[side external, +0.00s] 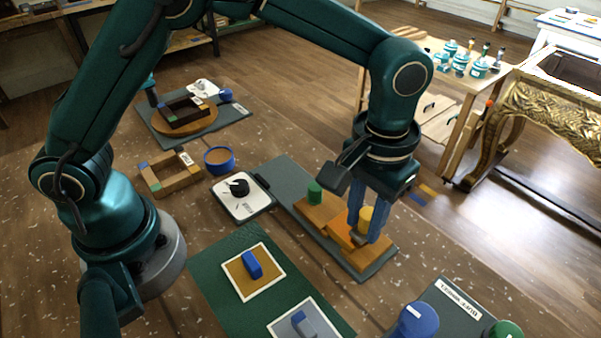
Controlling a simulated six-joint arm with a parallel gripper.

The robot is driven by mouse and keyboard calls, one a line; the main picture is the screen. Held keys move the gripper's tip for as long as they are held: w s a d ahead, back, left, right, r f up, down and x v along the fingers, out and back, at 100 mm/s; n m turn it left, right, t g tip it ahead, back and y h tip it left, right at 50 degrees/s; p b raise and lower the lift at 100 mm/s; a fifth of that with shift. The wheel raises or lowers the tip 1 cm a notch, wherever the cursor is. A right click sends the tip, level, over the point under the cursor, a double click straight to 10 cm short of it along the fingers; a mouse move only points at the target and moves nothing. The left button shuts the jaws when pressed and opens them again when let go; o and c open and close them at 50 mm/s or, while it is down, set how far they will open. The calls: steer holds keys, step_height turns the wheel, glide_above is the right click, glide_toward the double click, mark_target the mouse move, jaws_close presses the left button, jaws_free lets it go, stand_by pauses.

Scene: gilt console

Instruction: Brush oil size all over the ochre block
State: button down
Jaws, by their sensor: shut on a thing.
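My gripper (367,228) points down over the grey mat at the centre right. Its blue fingers are shut on a yellow knob (366,216), which stands over an orange block (340,232). The fingers hide part of the knob and block. I cannot tell whether that block is lifted or resting. A green knob (315,192) stands on the orange wood to the left. An ochre square with a white border (239,283) lies on the green mat, with a blue block (252,263) on it. I cannot tell which piece is the ochre block. No brush or oil size is clearly recognisable.
A white dial device (233,208), a blue-rimmed round dish (219,168) and a wooden frame (158,186) stand to the left. A grey square with a blue block (305,323) is at the front. Blue (418,319) and green knobs (505,330) stand at front right. A gilt console (558,110) is behind.

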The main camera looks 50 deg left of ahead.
steer(key=shift+d, duration=0.35)
steer(key=shift+a, duration=3.45)
step_height(320, 180, up, 8)
steer(key=shift+f, duration=0.1)
